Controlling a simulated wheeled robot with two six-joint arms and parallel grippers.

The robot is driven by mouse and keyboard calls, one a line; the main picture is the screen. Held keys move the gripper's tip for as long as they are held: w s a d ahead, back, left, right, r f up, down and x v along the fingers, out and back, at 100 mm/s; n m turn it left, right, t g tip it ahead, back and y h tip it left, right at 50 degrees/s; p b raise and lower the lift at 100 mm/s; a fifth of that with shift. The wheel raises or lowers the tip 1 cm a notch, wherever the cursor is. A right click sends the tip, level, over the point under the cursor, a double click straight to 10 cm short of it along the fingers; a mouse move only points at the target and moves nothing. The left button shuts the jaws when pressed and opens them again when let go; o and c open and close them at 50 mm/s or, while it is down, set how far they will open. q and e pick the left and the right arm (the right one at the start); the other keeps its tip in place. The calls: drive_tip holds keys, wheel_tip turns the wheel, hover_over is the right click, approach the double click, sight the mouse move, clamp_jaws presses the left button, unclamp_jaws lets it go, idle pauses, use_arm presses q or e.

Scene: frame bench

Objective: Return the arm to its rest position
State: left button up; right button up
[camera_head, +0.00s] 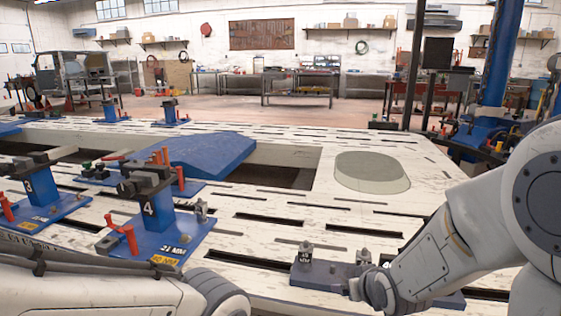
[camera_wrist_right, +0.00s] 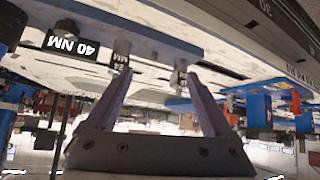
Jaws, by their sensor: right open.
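My right arm (camera_head: 450,250) comes in from the right in the head view, its grey wrist end low over the front of the bench beside a blue plate (camera_head: 320,275) with small posts. The right gripper is hidden in the head view. In the right wrist view my right gripper (camera_wrist_right: 157,74) has two fingers spread apart, with nothing held between them. Small labelled posts (camera_wrist_right: 121,61) show near the fingertips. My left arm (camera_head: 100,290) lies across the lower left corner of the head view. Its gripper is not in view.
The white slotted frame bench (camera_head: 300,215) fills the middle. Blue stands (camera_head: 155,215) with red handles are at left, a blue ramp-like block (camera_head: 205,155) behind them, and a round disc (camera_head: 372,172) lies at right. A blue column (camera_head: 500,60) rises beyond the bench.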

drive_tip(key=s+a+r+n+g+p, duration=0.2)
drive_tip(key=s+a+r+g, duration=0.15)
drive_tip(key=s, duration=0.55)
drive_tip(key=s+a+r+n+g+p, duration=0.1)
drive_tip(key=s+a+r+n+g, duration=0.15)
drive_tip(key=s+a, duration=0.4)
drive_tip(key=s+a+r+n+g+p, duration=0.1)
drive_tip(key=s+a+r+g+p, duration=0.15)
drive_tip(key=s, duration=0.85)
wheel_tip(320, 180, up, 38)
drive_tip(key=p, duration=3.7)
drive_tip(key=shift+w+d+f, duration=0.2)
drive_tip(key=shift+w+d, duration=0.1)
drive_tip(key=shift+w, duration=0.1)
drive_tip(key=shift+g, duration=0.25)
